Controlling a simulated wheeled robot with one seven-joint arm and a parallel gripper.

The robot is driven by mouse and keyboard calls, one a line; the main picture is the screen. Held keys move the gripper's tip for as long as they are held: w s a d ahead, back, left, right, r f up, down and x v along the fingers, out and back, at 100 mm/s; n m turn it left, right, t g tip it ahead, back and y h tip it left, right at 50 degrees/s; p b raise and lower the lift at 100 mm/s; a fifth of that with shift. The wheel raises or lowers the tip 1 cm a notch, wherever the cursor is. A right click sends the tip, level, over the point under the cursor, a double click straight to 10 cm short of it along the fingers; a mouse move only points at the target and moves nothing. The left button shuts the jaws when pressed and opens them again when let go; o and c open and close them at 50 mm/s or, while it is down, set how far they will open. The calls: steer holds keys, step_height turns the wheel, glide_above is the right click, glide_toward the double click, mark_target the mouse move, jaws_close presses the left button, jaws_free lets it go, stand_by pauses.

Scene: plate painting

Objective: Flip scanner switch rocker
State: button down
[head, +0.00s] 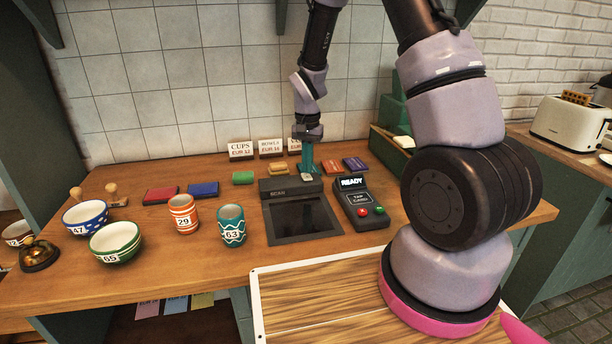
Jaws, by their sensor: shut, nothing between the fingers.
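The scanner (300,217) is a dark box with a flat black plate, lying on the wooden counter with "SCAN" on its raised back part. A small pale rocker switch (307,178) shows on top of that back part, towards its right. My gripper (307,170) is teal, points down and is shut and empty. Its fingertips are right at the rocker, just behind or above it. I cannot tell whether they touch it, or which way the rocker is tipped.
A card reader (361,203) reading "READY" stands close right of the scanner. Cups (232,226) and bowls (115,242) stand to the left.

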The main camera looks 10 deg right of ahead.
steer(key=shift+f, duration=0.9)
stand_by(0.4)
steer(key=shift+r, duration=3.55)
step_height(320, 180, up, 18)
steer(key=t+y, duration=0.1)
steer(key=t, duration=0.2)
glide_above(308, 177)
steer(key=s+d, duration=0.3)
steer(key=s, duration=0.4)
steer(key=s+d+r+n+t, duration=0.1)
steer(key=s+r+t, duration=0.1)
steer(key=s+r, duration=0.3)
steer(key=s+d+r+t+y, duration=0.1)
steer(key=s+r, duration=0.4)
steer(key=s, duration=0.5)
steer(key=shift+s+d+n+t, duration=0.3)
steer(key=shift+n+t, duration=0.1)
steer(key=shift+t, duration=0.2)
